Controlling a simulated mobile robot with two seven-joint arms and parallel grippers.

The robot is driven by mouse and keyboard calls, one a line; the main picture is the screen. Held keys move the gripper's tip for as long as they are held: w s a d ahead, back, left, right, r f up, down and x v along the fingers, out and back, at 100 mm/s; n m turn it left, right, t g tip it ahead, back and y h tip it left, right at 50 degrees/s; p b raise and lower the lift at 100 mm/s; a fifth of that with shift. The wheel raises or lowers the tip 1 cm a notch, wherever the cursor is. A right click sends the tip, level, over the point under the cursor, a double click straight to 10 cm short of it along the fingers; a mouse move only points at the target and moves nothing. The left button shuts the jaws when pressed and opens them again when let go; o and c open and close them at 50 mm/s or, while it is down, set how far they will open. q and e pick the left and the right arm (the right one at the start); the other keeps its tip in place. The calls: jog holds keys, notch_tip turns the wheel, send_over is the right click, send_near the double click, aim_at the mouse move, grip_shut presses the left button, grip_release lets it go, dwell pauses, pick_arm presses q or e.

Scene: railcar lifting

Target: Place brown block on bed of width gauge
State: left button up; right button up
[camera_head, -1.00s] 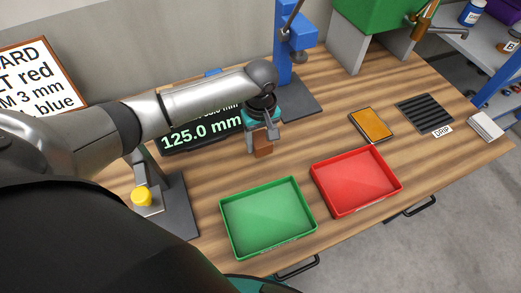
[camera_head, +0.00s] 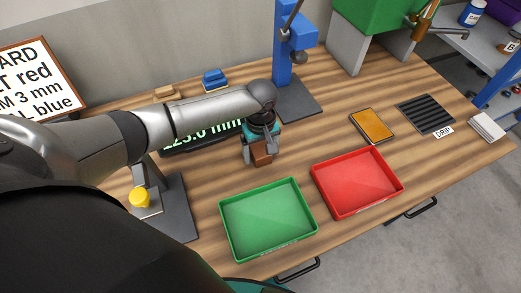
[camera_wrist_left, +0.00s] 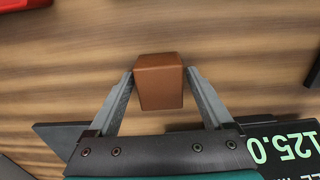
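The brown block (camera_head: 262,156) is between the fingertips of my left gripper (camera_head: 260,149), behind the green and red trays. In the left wrist view the block (camera_wrist_left: 160,82) touches both fingers of the gripper (camera_wrist_left: 161,80), which is shut on it. I cannot tell whether the block clears the table. A device with a yellow knob (camera_head: 139,198) and a dark base (camera_head: 177,212) stands at left, partly hidden by my arm; it may be the width gauge. A display (camera_head: 205,137) reading about 125.0 mm is partly covered by my arm. My right gripper is not in view.
A green tray (camera_head: 225,222) and a red tray (camera_head: 320,186) lie at the front. A blue post (camera_head: 283,60) on a dark plate (camera_head: 304,107) stands behind the gripper. An orange-topped pad (camera_head: 372,124) and a black drip grate (camera_head: 426,113) lie at right.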

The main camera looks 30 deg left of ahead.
pick_arm(q)
jog(key=shift+o, duration=0.3)
jog(key=shift+r, duration=0.15)
notch_tip(320, 180, up, 11)
jog(key=p, duration=0.2)
jog(key=shift+r, duration=0.2)
jog(key=shift+o, duration=0.7)
jog(key=shift+r, duration=0.25)
notch_tip(320, 180, up, 4)
jog(key=r+m, duration=0.1)
jog(key=m, duration=1.7)
send_over(261, 149)
notch_tip(261, 149, down, 16)
jog(key=shift+s+r+b, duration=0.1)
jog(key=shift+r+b, duration=0.1)
jog(key=shift+b, duration=0.95)
